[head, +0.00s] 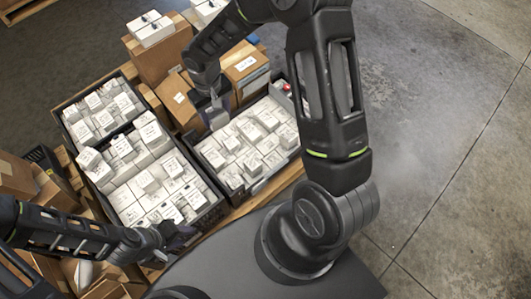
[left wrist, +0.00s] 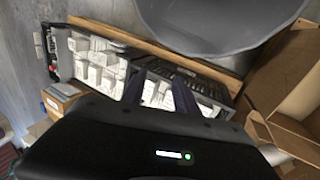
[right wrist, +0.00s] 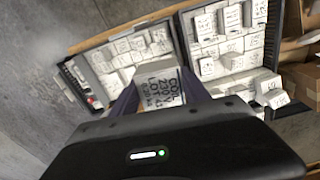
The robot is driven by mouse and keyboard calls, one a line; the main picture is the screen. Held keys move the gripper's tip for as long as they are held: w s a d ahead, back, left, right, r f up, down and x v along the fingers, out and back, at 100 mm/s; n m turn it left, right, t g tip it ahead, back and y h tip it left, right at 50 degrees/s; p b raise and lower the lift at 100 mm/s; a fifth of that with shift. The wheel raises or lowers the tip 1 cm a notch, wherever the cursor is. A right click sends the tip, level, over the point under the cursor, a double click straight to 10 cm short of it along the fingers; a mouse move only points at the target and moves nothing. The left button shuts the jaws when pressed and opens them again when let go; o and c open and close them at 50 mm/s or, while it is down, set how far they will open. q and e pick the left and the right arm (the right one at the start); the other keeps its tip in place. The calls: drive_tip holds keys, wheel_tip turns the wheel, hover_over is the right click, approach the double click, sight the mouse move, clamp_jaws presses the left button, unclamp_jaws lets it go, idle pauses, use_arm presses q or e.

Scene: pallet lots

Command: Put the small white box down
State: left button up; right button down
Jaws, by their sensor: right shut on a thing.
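The small white box (right wrist: 160,86), with dark print on its face, is between the fingers of my right gripper (right wrist: 155,95) in the right wrist view. In the head view my right gripper (head: 215,102) holds this box (head: 218,119) over the back left corner of the right-hand dark crate (head: 262,184); its exact height above the boxes there is hard to tell. My left gripper (head: 178,238) is low at the front edge of the crates. In the left wrist view its fingers (left wrist: 163,92) are apart, with nothing held between them.
The right crate holds many white boxes. Two more filled dark crates (head: 215,207) (head: 66,122) stand to its left on a wooden pallet (head: 240,212). Brown cartons (head: 160,52) stand behind and others (head: 15,178) at the left. Bare concrete floor (head: 440,110) lies at right.

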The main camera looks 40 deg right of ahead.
use_arm(q)
drive_tip(key=shift+o, duration=1.5)
drive_tip(key=shift+f+b, duration=0.3)
drive_tip(key=shift+f, duration=0.05)
use_arm(e)
drive_tip(key=shift+d+f, duration=0.1)
drive_tip(key=shift+f, duration=0.3)
use_arm(q)
drive_tip(key=o, duration=0.6)
drive_tip(key=f+b, duration=1)
drive_tip(key=w+a+f+b, duration=0.1)
drive_tip(key=f+b, duration=0.4)
drive_tip(key=shift+f, duration=0.15)
drive_tip(key=f+b, duration=0.9)
drive_tip(key=w+f+b, duration=0.1)
drive_tip(key=f+b, duration=0.3)
drive_tip(key=shift+a+f+b, duration=0.15)
drive_tip(key=shift+a+b, duration=0.2)
drive_tip(key=shift+a, duration=0.05)
use_arm(e)
drive_tip(key=d+f+m, duration=0.5)
drive_tip(key=d+f, duration=0.1)
drive_tip(key=f, duration=0.6)
drive_tip(key=s+d+f+m, duration=0.1)
drive_tip(key=d+f+m, duration=0.5)
drive_tip(key=f, duration=0.6)
drive_tip(key=d+f+m, duration=0.6)
drive_tip(key=d+f, duration=0.2)
drive_tip(key=f, duration=0.4)
drive_tip(key=shift+s+f, duration=0.15)
